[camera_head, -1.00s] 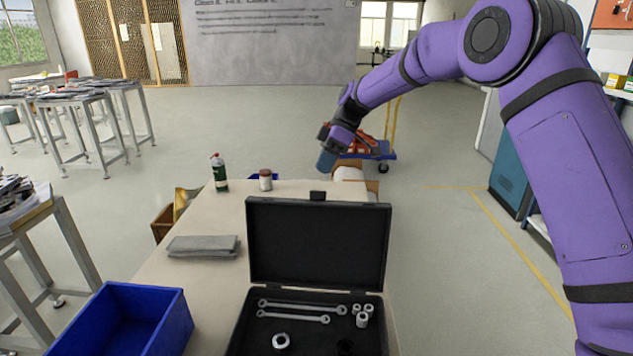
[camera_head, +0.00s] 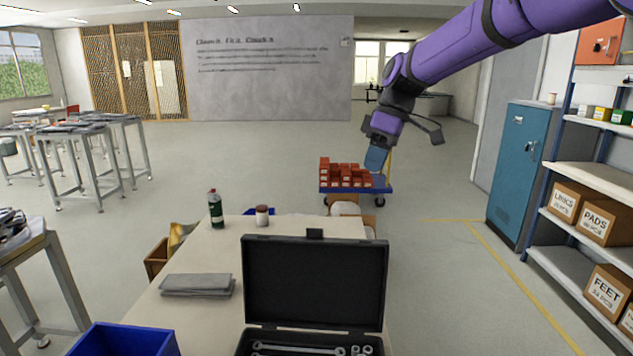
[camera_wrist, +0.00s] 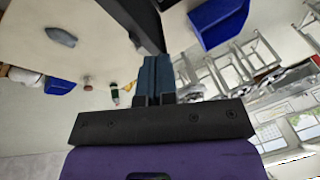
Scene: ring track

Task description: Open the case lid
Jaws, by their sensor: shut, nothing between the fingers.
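The black case (camera_head: 312,333) stands on the light-topped table, and its lid (camera_head: 314,283) is raised upright. Wrenches and several sockets show inside the case, which the bottom of the head view cuts off. My gripper (camera_head: 376,160) is in the air above and to the right of the lid, apart from it. Its blue fingers (camera_wrist: 155,78) are together and hold nothing. In the wrist view a dark edge, perhaps the lid, shows above the fingers.
On the table (camera_head: 210,318) are a folded grey cloth (camera_head: 198,285), a green bottle (camera_head: 215,210), a small jar (camera_head: 262,215) and a blue bin (camera_head: 125,340). Behind stands a cart with red boxes (camera_head: 345,174). A teal cabinet (camera_head: 522,160) and shelves are at right.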

